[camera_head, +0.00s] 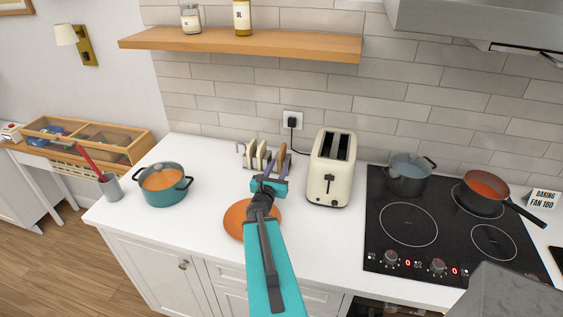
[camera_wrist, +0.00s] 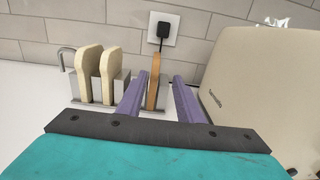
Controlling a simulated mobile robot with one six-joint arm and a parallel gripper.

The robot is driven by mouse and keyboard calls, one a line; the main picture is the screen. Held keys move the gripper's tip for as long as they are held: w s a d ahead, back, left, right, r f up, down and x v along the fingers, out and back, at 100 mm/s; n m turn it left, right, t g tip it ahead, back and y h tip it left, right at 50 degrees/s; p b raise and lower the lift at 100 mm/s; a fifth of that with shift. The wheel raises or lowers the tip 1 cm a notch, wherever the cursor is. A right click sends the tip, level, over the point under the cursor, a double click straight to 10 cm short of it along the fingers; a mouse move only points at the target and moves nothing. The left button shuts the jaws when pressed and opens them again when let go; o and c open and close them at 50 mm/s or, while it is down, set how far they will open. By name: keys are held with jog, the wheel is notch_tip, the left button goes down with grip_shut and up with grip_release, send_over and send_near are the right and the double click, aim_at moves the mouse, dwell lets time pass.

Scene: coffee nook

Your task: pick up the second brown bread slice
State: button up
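A brown bread slice (camera_head: 282,152) stands upright at the right end of a metal toast rack on the white counter. It also shows in the wrist view (camera_wrist: 153,80), edge-on. Two pale slices stand in the rack to its left, one of them (camera_wrist: 88,72) nearest the left end. The rack (camera_wrist: 108,103) is partly hidden by my gripper. My gripper (camera_head: 274,168) is open, its purple fingers on either side of the brown slice in the wrist view (camera_wrist: 160,98), with the left finger closer to it. I cannot tell whether either finger touches it. Only one brown slice is visible.
A cream toaster (camera_head: 332,172) stands close to the right of my gripper. A terracotta plate (camera_head: 236,222) lies below my arm. A teal pot (camera_head: 163,184) is at left, the hob (camera_head: 420,262) at right. A wooden shelf (camera_head: 240,42) hangs above.

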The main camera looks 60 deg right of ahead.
aim_at(283, 154)
jog(key=shift+w+d+f+b, duration=0.15)
jog(key=shift+d+b, duration=0.45)
jog(key=shift+b, duration=1.3)
jog(key=d+b, duration=0.1)
jog(key=b, duration=0.4)
jog(key=shift+w, duration=0.2)
jog(key=b+x, duration=0.2)
jog(key=b, duration=0.2)
jog(key=shift+w+d, duration=0.1)
jog(key=shift+d, duration=0.25)
jog(key=shift+w+d+r, duration=0.25)
jog(key=shift+d, duration=0.3)
jog(key=shift+x, duration=0.9)
jog(key=shift+w+d+r+p, duration=0.15)
jog(key=shift+w+d+p, duration=0.3)
jog(key=shift+d, duration=0.2)
jog(key=shift+w+d+r+p, duration=0.15)
jog(key=shift+w+d+p, duration=0.2)
jog(key=shift+d+p, duration=0.25)
jog(key=shift+x, duration=1.2)
jog(key=shift+f, duration=0.1)
